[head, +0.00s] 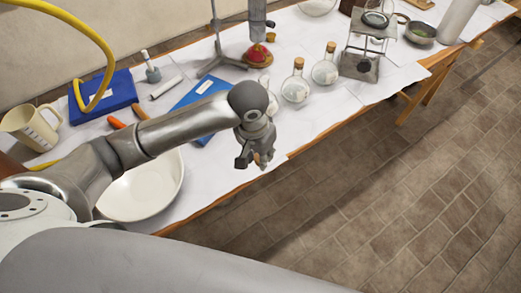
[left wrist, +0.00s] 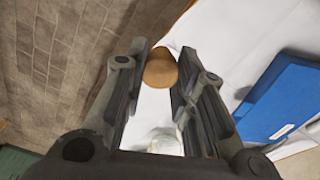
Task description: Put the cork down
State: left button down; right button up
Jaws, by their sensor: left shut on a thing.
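The tan cork (left wrist: 160,69) is between the fingertips of my left gripper (left wrist: 161,72) in the left wrist view. My left gripper is shut on it. In the head view, my left gripper (head: 256,160) hangs above the front edge of the white-covered table (head: 228,172), with the cork barely visible at its tips. A glass flask shows partly behind my wrist in the head view, and clear glass (left wrist: 166,143) shows below the fingers in the left wrist view. My right gripper is not in view.
Two corked flasks (head: 296,88) (head: 325,70) stand right of my gripper. A white bowl (head: 150,190) sits at the left front. A blue book (head: 200,100) lies behind my arm, and a metal stand (head: 362,62) is further right. White cloth is bare near the front edge.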

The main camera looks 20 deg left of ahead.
pick_arm(q)
jog(key=w+a+f, duration=0.1)
jog(key=w+f, duration=0.4)
jog(key=w+a+f, duration=0.1)
jog(key=w+f, duration=0.1)
jog(key=w, duration=0.1)
jog(key=shift+w+a+f+p, duration=0.1)
jog(key=shift+a+f+p, duration=0.15)
jog(key=shift+a+p, duration=0.05)
notch_tip(320, 180, down, 3)
jog(key=shift+r+p, duration=0.1)
jog(key=shift+p, duration=0.35)
jog(key=shift+f, duration=0.2)
jog(key=shift+f, duration=0.2)
jog(key=c, duration=1.2)
grip_release()
jog(key=shift+r, duration=0.1)
jog(key=r, duration=0.8)
jog(key=s+r, duration=0.1)
jog(key=r, duration=0.3)
jog(key=shift+s+a+r+b, duration=0.1)
jog(key=shift+a+b, duration=0.2)
jog(key=shift+a, duration=0.05)
